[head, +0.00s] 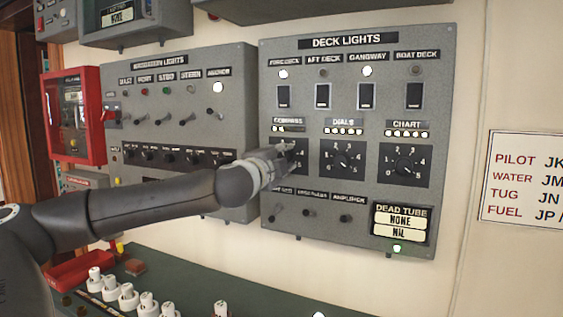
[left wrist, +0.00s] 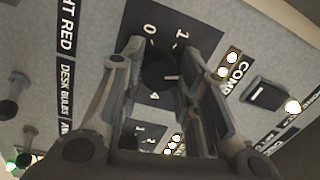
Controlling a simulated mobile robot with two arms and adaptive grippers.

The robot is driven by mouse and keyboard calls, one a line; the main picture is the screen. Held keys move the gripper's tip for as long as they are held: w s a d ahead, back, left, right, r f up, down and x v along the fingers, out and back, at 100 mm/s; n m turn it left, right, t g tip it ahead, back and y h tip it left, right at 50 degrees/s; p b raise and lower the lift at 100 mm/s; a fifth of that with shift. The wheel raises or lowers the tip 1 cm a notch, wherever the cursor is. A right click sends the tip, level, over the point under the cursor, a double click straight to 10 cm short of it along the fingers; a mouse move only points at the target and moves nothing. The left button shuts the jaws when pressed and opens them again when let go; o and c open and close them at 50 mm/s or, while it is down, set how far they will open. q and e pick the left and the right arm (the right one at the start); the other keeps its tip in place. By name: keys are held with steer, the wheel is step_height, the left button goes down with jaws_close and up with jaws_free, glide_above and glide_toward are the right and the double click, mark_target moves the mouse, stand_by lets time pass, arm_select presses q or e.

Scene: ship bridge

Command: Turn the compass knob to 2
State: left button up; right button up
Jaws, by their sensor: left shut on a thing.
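The compass knob is a round black knob (left wrist: 160,68) on a dark dial plate marked 0, 1 and 4 in the left wrist view. Its white pointer line points to the right of that picture, between 1 and 4; the digits there are hidden by a finger. My left gripper (head: 289,152) covers most of the compass dial (head: 302,157) in the head view. In the left wrist view my left gripper (left wrist: 160,58) has its two fingers on either side of the knob, shut on it. My right gripper is not in view.
The DIALS knob (head: 343,162) and CHART knob (head: 405,165) sit to the right on the same deck lights panel (head: 445,110). Toggles (head: 346,218) line the row below. Small lit lamps (head: 280,128) show under the COMPASS label. A desk with white knobs (head: 128,296) lies below.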

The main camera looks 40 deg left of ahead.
arm_select(q)
steer(key=shift+f+n, duration=0.1)
steer(key=shift+n, duration=0.4)
steer(key=o, duration=1)
steer(key=v, duration=1.2)
stand_by(0.5)
